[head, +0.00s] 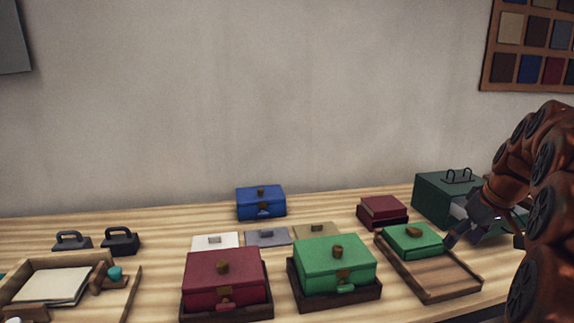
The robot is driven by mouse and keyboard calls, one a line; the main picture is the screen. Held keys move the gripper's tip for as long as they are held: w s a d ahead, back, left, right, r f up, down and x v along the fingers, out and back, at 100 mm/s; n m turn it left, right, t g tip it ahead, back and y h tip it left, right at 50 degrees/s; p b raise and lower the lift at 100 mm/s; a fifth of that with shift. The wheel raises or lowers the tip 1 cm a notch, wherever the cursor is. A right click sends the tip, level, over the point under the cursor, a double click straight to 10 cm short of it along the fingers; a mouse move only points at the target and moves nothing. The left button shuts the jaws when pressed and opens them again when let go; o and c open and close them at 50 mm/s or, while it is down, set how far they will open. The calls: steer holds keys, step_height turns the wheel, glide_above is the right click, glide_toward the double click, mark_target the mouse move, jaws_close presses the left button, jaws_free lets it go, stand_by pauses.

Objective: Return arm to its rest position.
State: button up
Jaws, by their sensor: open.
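My gripper (485,234) is at the right side of the head view, at the end of my brown arm. Its dark fingers are spread apart and nothing shows between them. It is in front of the dark green box (437,203) and right of the small green lid (413,240). The gripper partly covers the dark green box. I cannot tell whether it touches anything.
A red box (226,277) and a green box (335,266) stand in dark trays at the front. A blue box (261,203) and a small dark red box (382,211) are behind. Two black-handled blocks (120,242) and a wooden tray (128,300) with cloth are at left.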

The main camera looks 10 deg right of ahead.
steer(key=s+a+f+g+y, duration=0.1)
steer(key=s+a+f+g, duration=0.15)
steer(key=a, duration=0.85)
steer(key=s+a+f+g, duration=0.1)
steer(key=s+a+f, duration=0.3)
steer(key=a, duration=0.8)
steer(key=s+a+f+g, duration=0.1)
steer(key=s+a+f, duration=0.2)
steer(key=s, duration=0.3)
steer(key=s+a+f+g+h, duration=0.1)
steer(key=s+a+f, duration=0.1)
steer(key=s+a, duration=0.35)
steer(key=s+a+f+g, duration=0.1)
steer(key=s+a+f, duration=0.15)
steer(key=s, duration=0.55)
steer(key=s+p+v, duration=0.1)
steer(key=p+v, duration=1.2)
steer(key=shift+d+r+t, duration=0.2)
steer(key=shift+r+t, duration=0.15)
steer(key=shift+s, duration=0.1)
